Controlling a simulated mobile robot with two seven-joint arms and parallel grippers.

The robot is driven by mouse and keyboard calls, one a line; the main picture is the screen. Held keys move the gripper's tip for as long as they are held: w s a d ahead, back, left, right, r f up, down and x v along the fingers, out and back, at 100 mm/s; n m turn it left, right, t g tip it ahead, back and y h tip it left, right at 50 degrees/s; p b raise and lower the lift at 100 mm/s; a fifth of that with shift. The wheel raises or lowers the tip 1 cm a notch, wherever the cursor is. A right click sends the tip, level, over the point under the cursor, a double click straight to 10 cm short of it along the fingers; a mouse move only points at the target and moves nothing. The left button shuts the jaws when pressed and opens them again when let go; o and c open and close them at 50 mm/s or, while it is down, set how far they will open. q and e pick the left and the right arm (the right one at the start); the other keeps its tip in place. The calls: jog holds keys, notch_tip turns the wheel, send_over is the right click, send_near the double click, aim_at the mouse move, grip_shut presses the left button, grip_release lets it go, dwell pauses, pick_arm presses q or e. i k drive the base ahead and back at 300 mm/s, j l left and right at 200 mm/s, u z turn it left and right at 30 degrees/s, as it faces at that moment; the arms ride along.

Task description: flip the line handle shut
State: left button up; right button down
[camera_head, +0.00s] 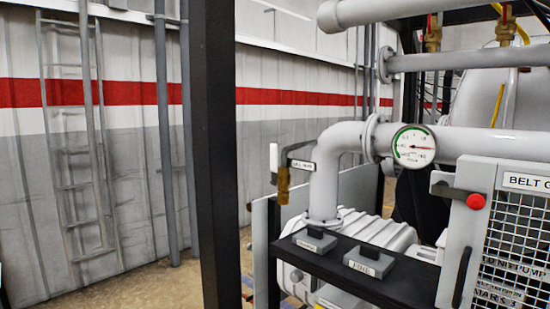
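A brass valve (283,186) hangs left of the white elbow pipe. A dark bar with a small tag (302,164) joins it to the pipe, and the tag's lettering is too small to read surely. A handle with a pale upright grip (273,157) and dark bent arm sits at the top of this valve. It may be the line handle.
A black post (215,150) stands left of the valve. The black shelf (395,284) projects in front of the pump. A round gauge (413,146) sits on the pipe. A mesh guard panel (515,240) with a red button (476,201) is at right. Floor shows at lower left.

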aim_at(274, 147)
jog(key=i+j+z, duration=0.15)
jog(key=j, duration=0.2)
jog(key=i+j+z, duration=0.1)
jog(key=j, duration=0.3)
jog(key=i+j+z, duration=0.15)
jog(key=j, duration=0.25)
jog(key=k, duration=0.05)
